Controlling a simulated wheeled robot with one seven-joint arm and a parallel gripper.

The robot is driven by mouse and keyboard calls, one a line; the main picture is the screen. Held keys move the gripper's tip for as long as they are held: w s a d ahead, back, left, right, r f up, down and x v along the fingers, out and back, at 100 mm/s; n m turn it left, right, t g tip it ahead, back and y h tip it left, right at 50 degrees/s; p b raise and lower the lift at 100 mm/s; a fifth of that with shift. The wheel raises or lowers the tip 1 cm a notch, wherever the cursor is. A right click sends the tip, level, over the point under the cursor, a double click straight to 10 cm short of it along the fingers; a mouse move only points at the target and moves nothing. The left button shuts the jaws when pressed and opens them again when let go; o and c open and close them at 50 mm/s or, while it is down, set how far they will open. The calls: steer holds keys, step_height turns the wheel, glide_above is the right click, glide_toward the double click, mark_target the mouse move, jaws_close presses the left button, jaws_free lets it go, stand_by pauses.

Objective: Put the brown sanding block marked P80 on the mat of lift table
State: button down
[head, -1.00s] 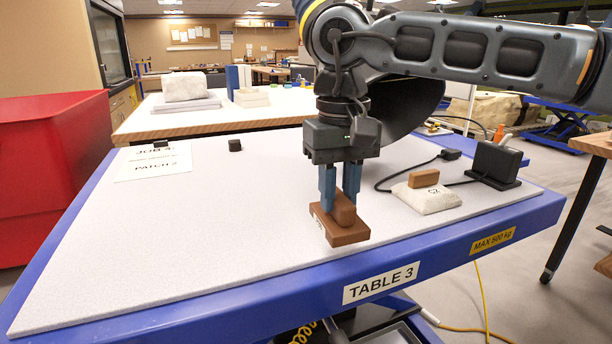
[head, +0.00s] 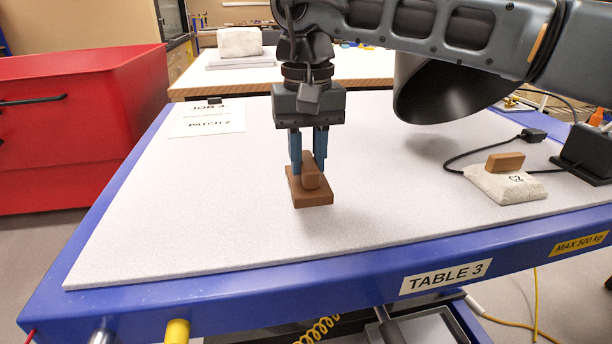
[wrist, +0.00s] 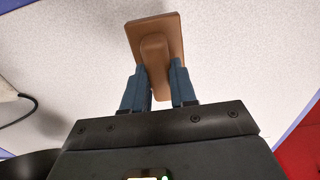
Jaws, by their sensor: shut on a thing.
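My gripper (head: 308,160) is shut on a brown sanding block (head: 312,198), with its blue fingers on either side of the block's raised grip. No P80 mark can be read on it now. In the wrist view the block (wrist: 172,75) sits between the fingertips (wrist: 158,85), flat base outward. The block is over the pale mat (head: 200,220) of the blue lift table (head: 250,300) labelled TABLE 3. I cannot tell whether it touches the mat or hangs just above it.
A paper sheet (head: 207,121) lies at the back left. A red cabinet (head: 80,130) stands left. The mat's left and front are clear.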

steer(key=shift+a+f, duration=0.1)
steer(key=shift+a, duration=0.1)
steer(key=shift+f, duration=2)
steer(key=shift+f, duration=0.1)
steer(key=c, duration=0.9)
jaws_free()
